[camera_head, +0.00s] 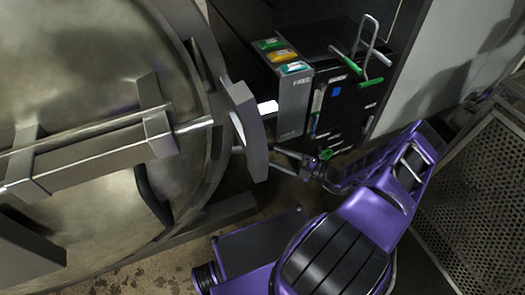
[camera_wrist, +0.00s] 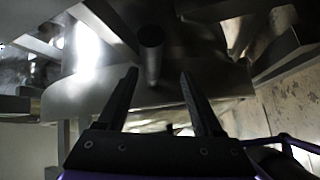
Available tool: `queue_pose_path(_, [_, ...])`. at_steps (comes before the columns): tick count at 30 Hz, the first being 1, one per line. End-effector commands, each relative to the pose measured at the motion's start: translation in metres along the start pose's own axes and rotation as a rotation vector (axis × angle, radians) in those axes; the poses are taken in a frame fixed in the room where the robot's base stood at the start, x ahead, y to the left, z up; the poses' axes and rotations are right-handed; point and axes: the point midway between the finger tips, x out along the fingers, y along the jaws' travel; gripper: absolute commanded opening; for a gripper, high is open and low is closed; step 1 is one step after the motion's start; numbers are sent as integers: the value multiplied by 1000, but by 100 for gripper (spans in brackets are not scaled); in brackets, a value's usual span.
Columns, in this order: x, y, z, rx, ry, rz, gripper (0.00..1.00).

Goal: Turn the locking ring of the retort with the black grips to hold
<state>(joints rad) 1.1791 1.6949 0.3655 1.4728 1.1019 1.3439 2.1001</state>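The retort's big round metal door (camera_head: 80,60) fills the left of the head view, with its ring (camera_head: 208,60) along the right edge. A thick grey lug (camera_head: 248,130) stands out from the ring. A black curved handle (camera_head: 152,195) sits low on the door face. My gripper (camera_head: 282,162) is just right of the lug. In the wrist view my gripper (camera_wrist: 158,75) is open, its two dark fingers apart. A dark round bar end (camera_wrist: 152,40) shows ahead, between the fingertips; I cannot tell whether it lies between them in depth. No contact is visible.
A perforated metal panel (camera_head: 480,190) is at the right.

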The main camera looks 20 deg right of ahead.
Motion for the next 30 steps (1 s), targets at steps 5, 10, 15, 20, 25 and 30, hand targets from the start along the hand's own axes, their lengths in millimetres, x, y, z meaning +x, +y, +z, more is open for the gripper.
queue_pose_path(5, [-40,0,0,-1,-2,-1,68])
queue_pose_path(10, [-62,0,0,-1,0,1,68])
queue_pose_path(15, [-70,0,0,1,1,0,68])
queue_pose_path(20, [-70,0,0,1,1,1,68])
queue_pose_path(25, [-70,0,0,1,1,1,68])
queue_pose_path(30, [-70,0,0,1,1,1,68])
